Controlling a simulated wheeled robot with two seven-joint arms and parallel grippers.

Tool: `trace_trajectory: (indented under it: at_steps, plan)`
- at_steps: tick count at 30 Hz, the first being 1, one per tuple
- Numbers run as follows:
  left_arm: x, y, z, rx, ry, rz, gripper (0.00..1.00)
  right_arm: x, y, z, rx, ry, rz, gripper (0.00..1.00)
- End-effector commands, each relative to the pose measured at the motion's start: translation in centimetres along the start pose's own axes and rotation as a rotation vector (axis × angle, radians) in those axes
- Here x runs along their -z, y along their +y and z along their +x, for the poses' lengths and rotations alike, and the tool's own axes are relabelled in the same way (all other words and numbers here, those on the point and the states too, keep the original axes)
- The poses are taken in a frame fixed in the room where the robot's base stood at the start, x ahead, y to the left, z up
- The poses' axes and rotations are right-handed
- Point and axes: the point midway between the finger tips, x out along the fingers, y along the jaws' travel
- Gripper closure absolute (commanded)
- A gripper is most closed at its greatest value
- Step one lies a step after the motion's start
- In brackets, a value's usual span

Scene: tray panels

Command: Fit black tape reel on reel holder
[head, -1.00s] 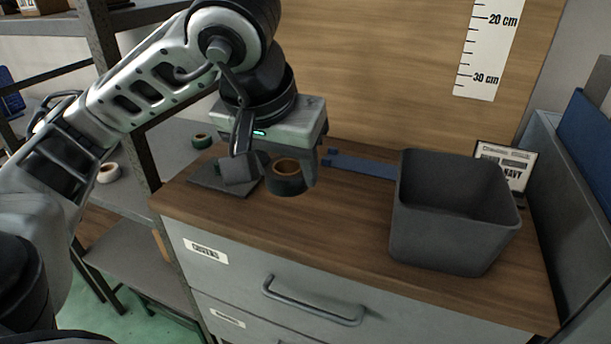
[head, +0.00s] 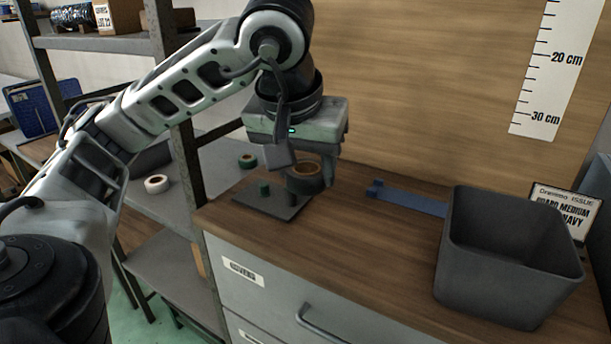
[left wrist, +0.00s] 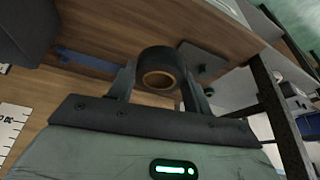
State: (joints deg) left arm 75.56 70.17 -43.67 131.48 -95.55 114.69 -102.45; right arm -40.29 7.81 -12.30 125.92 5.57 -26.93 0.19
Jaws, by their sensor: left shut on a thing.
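The black tape reel (head: 305,184), with a tan core, hangs between the fingers of my left gripper (head: 303,170). The left wrist view also shows the reel (left wrist: 160,62) between the two fingertips, its hole facing the camera. The gripper is shut on it. The reel holder is a dark flat plate (head: 268,205) with a short green post (head: 264,188), on the counter's left end. In the head view the reel overlaps the plate's right rear part, to the right of the post. The gap between reel and plate is hard to tell. My right gripper is not in view.
A blue strip (head: 410,199) lies behind the open counter middle. A grey bin (head: 500,270) stands at the right, before a sign (head: 565,212). A shelf upright (head: 185,150) rises left of the counter. White (head: 157,184) and green (head: 247,161) rolls sit on the shelf.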

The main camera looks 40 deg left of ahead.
Motion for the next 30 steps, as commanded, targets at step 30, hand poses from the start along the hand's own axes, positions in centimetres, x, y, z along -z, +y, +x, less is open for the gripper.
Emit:
trace_trajectory:
  at_steps: [30]
  plan:
    - [6.0, -12.0, 10.9, 0.078, 0.002, -0.192, 0.76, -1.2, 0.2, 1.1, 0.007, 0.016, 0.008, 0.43]
